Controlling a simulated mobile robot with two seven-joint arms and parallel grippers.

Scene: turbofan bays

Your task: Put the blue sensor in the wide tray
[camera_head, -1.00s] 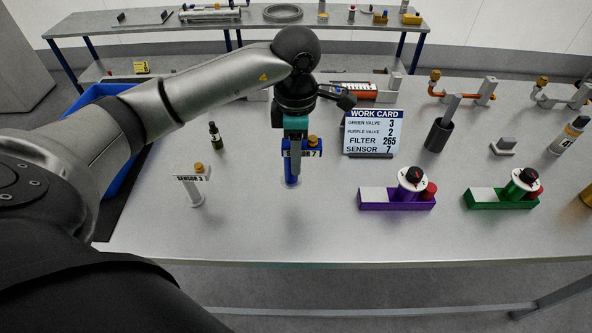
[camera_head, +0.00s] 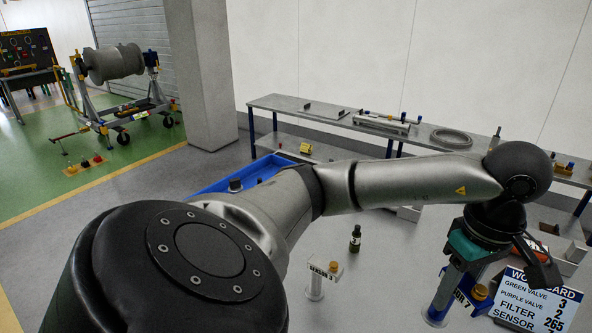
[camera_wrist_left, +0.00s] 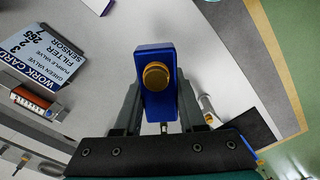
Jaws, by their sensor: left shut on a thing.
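The blue sensor (camera_head: 462,298), with a gold cap and a label ending in 7, is at the lower right in the head view. My left gripper (camera_head: 458,268) points down and is shut on it. In the left wrist view the blue sensor (camera_wrist_left: 155,98) sits between the two fingers of my left gripper (camera_wrist_left: 160,112). I cannot tell whether its lower end touches the table. A blue tray (camera_head: 262,168) lies at the table's left side, partly hidden behind my left arm; a dark round thing shows in it. My right gripper is not in view.
The white sensor 3 (camera_head: 325,270) and a small dark bottle (camera_head: 355,239) stand between the blue tray and my left gripper. The work card (camera_head: 540,300) stands close right of the gripper. A long back bench (camera_head: 345,118) holds parts. Green floor lies far left.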

